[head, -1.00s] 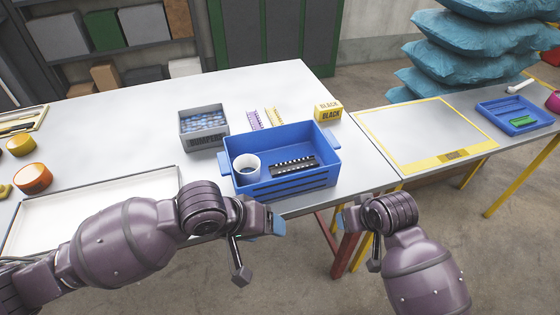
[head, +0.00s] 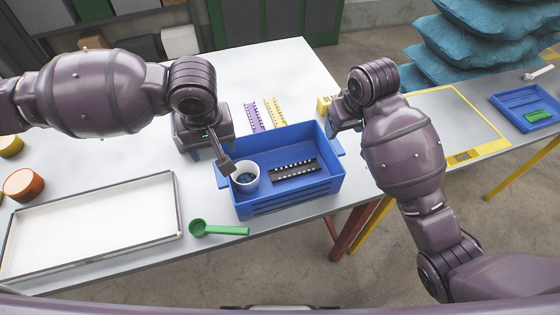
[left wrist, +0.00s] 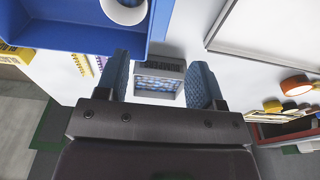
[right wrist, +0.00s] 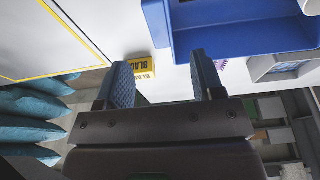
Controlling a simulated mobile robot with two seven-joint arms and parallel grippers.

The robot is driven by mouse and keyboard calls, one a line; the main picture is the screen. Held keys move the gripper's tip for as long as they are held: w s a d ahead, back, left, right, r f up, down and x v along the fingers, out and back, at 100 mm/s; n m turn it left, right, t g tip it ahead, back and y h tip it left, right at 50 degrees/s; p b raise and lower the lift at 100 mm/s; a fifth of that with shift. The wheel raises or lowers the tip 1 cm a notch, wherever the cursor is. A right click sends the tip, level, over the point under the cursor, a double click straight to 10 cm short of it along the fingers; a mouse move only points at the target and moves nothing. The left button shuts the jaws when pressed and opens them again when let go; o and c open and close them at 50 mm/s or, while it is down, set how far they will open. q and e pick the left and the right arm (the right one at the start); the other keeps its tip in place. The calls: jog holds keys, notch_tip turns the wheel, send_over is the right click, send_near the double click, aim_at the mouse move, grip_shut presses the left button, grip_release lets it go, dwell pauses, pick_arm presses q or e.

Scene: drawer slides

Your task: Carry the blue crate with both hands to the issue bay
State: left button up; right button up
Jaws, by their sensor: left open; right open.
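The blue crate (head: 262,203) stands upright on the white table, holding a white cup (head: 245,178) and a black slotted strip (head: 294,170). My right gripper (head: 338,118) is open and empty beside the crate's far right corner. The crate also shows in the left wrist view (left wrist: 75,25) and the right wrist view (right wrist: 215,30). A yellow-outlined area (head: 488,148), possibly the issue bay, lies right of the crate.
A grey bin (left wrist: 160,65) lies below my left gripper. A yellow box (right wrist: 140,65) sits near my right gripper. A green scoop (head: 220,229) and white tray (head: 90,225) lie left and in front. A blue tray (head: 525,105) is at far right.

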aim_at(334, 143)
pick_arm(q)
jog(key=shift+s, duration=0.2)
pick_arm(e)
jog(key=shift+s, duration=0.2)
jog(key=shift+f, duration=0.15)
pick_arm(q)
jog(key=f, duration=0.3)
jog(key=w+f, duration=0.1)
jog(key=f, duration=0.6)
jog(key=shift+w+a+f, duration=0.15)
jog(key=shift+w+f, duration=0.05)
jog(key=shift+f, duration=0.15)
pick_arm(e)
jog(key=x, duration=1)
jog(key=shift+w+f, duration=0.25)
pick_arm(q)
grip_shut()
pick_arm(e)
grip_shut()
jog(key=shift+r, duration=0.1)
